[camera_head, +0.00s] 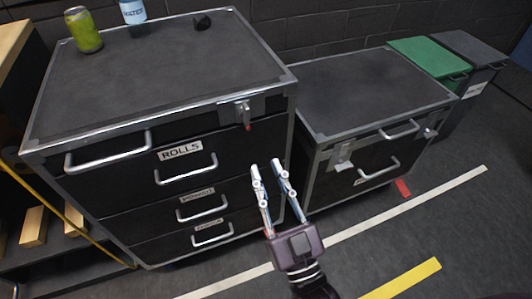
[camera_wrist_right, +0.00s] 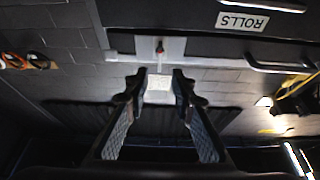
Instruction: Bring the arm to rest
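My right gripper (camera_head: 267,166) is in front of the large black cabinet (camera_head: 160,85), near its right front edge. Its two fingers point up and stand apart with nothing between them. They also show apart in the right wrist view (camera_wrist_right: 159,82), with a latch plate (camera_wrist_right: 160,48) beyond them. The "ROLLS" label (camera_wrist_right: 243,21) appears upside down there. My left gripper is not in view.
A green can (camera_head: 84,31), a water bottle (camera_head: 133,12) and a small dark object (camera_head: 202,22) are on the large cabinet. A lower black case (camera_head: 365,90) stands to its right, with a green-topped box (camera_head: 428,54) beyond.

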